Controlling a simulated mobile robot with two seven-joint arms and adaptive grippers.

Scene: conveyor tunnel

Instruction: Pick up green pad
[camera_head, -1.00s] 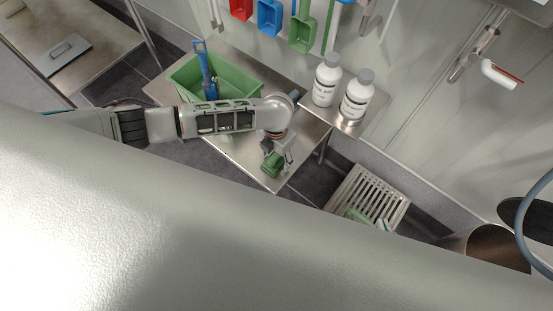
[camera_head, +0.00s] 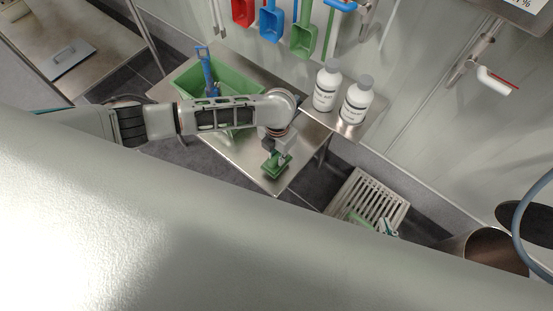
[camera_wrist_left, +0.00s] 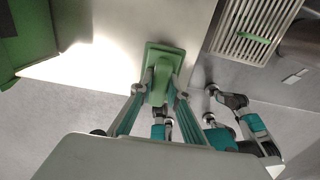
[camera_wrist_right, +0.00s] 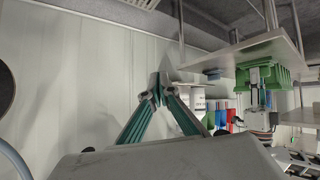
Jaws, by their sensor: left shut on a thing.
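The green pad (camera_head: 276,166) is a small block with a flat rectangular base and a raised grip. In the head view it is at the front corner of the steel table (camera_head: 243,152). My left gripper (camera_head: 281,156) is above it. In the left wrist view the fingers (camera_wrist_left: 163,90) are shut on the raised grip of the pad (camera_wrist_left: 164,52), one finger on each side. Whether the base touches the table I cannot tell. My right gripper (camera_wrist_right: 157,90) shows in the right wrist view with its fingertips together and nothing between them.
A green bin (camera_head: 240,84) with a blue-handled tool stands at the table's back. Two white bottles (camera_head: 327,88) (camera_head: 356,103) stand on a steel shelf to the right. A slatted rack (camera_head: 372,192) is lower right. Scoops hang on the wall.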

